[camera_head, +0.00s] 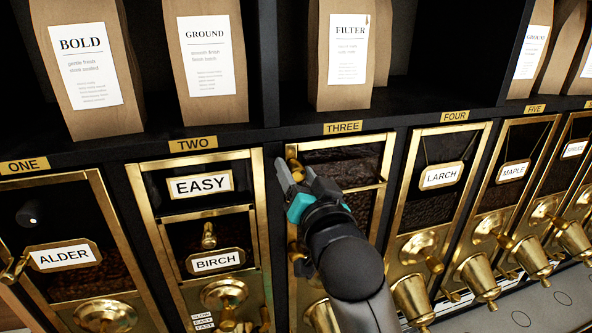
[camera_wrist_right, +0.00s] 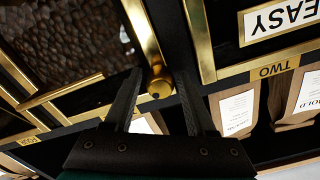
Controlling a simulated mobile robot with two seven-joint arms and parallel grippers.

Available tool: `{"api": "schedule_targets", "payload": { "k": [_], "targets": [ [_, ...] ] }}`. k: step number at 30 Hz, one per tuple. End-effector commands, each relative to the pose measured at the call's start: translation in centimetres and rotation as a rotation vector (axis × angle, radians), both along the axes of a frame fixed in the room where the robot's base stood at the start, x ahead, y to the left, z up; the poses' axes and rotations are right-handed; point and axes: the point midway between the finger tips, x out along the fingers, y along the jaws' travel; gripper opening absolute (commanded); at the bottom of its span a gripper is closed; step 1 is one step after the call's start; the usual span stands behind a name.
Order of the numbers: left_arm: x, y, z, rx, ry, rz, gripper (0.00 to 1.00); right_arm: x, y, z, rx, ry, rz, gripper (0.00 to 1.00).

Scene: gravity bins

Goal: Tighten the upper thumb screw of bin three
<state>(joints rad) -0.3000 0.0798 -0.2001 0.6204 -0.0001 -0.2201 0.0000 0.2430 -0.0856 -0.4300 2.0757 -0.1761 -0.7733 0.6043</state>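Bin three (camera_head: 389,163) has a brass frame, a dark window with brown beans behind it, and a "THREE" tag (camera_head: 342,127) above. Its upper thumb screw, a small brass knob (camera_wrist_right: 160,88), sits at the frame's upper left corner as the head view shows it. My right gripper (camera_head: 293,170) is at that corner. In the wrist view its two dark fingers (camera_wrist_right: 159,74) stand apart, one on each side of the knob, with narrow gaps seeming to show. My right arm hides much of the bin's lower part. My left gripper is not in view.
Bin two (camera_head: 263,215) with "EASY" and "BIRCH" labels is close on the left. Bin four (camera_head: 481,160), labelled "LARCH", is on the right. Paper bags, such as the "FILTER" bag (camera_head: 349,92), stand on the shelf above. Brass spouts (camera_head: 411,298) project below.

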Motion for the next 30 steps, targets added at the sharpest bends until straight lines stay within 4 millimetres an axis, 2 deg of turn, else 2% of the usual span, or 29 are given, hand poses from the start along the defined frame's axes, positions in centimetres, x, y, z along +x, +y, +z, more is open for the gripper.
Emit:
{"api": "schedule_targets", "payload": {
  "k": [5,13,17,26,30],
  "targets": [
    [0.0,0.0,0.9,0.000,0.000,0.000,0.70,0.0,-0.1,0.2,-0.072,-0.022,-0.001,0.56],
    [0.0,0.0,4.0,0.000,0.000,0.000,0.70,0.0,-0.1,0.4,-0.426,-0.138,0.000,0.56],
    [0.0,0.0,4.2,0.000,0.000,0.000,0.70,0.0,0.0,0.2,-0.499,-0.162,0.001,0.56],
    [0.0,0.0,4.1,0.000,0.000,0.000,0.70,0.0,0.0,0.0,-0.517,-0.169,0.000,0.56],
    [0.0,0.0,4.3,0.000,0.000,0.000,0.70,0.0,-0.1,0.1,-0.697,-0.229,0.000,0.56]
  ]
}}
